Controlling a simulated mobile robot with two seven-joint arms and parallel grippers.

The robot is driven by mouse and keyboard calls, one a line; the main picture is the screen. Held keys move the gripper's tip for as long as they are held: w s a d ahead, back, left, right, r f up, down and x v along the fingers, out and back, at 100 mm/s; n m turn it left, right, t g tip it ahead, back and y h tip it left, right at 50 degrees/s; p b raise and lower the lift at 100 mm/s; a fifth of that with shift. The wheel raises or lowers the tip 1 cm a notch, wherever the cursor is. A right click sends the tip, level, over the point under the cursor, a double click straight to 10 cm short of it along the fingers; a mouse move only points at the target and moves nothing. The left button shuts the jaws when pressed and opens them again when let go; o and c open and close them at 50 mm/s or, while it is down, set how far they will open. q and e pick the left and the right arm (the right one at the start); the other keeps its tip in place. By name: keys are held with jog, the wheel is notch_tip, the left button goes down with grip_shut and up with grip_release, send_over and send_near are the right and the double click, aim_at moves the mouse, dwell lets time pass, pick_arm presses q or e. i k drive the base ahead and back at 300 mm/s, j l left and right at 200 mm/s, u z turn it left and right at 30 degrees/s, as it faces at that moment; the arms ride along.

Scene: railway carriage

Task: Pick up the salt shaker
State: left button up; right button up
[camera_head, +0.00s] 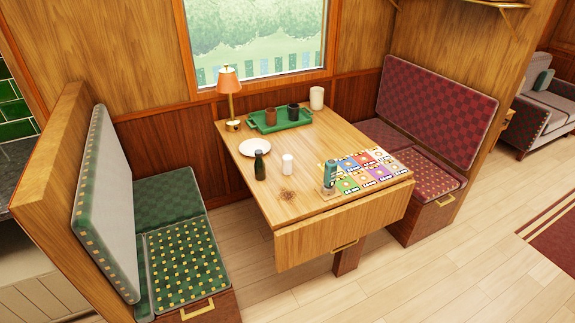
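A small white cylinder (287,164), which looks like the salt shaker, stands upright on the wooden table (290,196). It is near the middle of the tabletop, to the right of a dark green bottle (259,166). The two stand a short gap apart. At this size I cannot see holes or a label on the white cylinder. Neither of my grippers is in view.
A white plate (255,147) lies behind the bottle. A green tray (268,129) with two dark cups, a lamp (231,94) and a white canister (316,98) stand at the back. A teal object (330,174) stands beside colourful cards (376,163). Benches flank the table.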

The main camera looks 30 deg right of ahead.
aim_at(286, 163)
jog(key=u, duration=0.3)
jog(key=l+u, duration=0.35)
jog(key=l, duration=0.15)
jog(key=l+u, duration=0.35)
jog(key=l, duration=0.2)
jog(key=l+u, duration=0.1)
jog(key=l, duration=0.45)
jog(key=k+l+u, duration=0.1)
jog(key=l, duration=1.6)
jog(key=i+l, duration=0.1)
jog(key=l, duration=0.2)
jog(key=i+l, duration=0.15)
jog(key=l, duration=0.15)
